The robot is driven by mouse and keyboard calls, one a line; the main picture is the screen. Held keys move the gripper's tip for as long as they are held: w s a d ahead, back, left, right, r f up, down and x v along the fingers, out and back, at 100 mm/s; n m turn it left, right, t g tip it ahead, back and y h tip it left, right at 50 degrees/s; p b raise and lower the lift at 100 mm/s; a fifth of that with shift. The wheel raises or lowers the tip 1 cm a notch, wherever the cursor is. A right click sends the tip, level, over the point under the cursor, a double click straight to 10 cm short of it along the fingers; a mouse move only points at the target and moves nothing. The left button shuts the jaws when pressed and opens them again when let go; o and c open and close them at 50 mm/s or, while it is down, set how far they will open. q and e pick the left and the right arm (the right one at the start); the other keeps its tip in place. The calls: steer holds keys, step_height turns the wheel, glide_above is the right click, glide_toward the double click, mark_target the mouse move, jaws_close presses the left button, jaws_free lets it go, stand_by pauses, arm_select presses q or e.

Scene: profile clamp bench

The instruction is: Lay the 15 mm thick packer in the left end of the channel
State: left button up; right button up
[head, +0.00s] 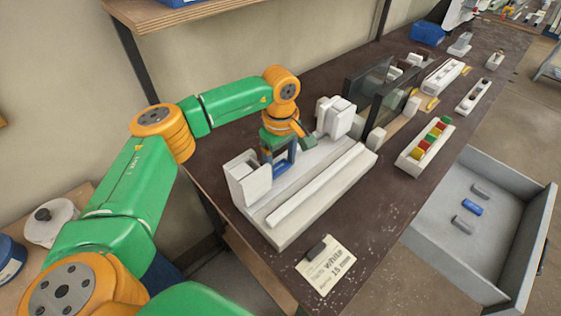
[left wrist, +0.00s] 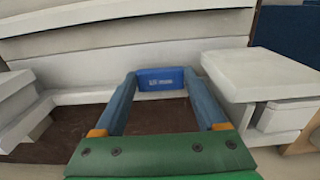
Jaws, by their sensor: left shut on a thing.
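My left gripper (head: 281,158) is shut on a blue packer (left wrist: 160,79), which sits between its two fingertips in the left wrist view. In the head view the gripper points down over the left part of the pale clamp fixture (head: 285,228), beside its left end block (head: 250,182). The fixture's channel runs lengthwise behind a long white rail (head: 318,185). In the left wrist view the packer is in front of a white ledge (left wrist: 70,97); I cannot tell whether it touches it. The packer's thickness is not readable. My right gripper is not in view.
A white clamp block (head: 337,117) stands at the fixture's right end, near dark upright panels (head: 388,97). A written note (head: 330,268) with a dark block (head: 318,250) lies in front. An open grey drawer (head: 425,262) at right holds a blue block (head: 467,207) and grey ones.

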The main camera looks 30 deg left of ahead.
arm_select(q)
steer(key=shift+f+b, duration=0.65)
steer(key=shift+f, duration=0.3)
steer(key=o, duration=1.2)
steer(key=shift+o, duration=0.2)
steer(key=shift+r, duration=0.1)
step_height(320, 180, up, 8)
steer(key=p, duration=0.6)
steer(key=shift+p, duration=0.3)
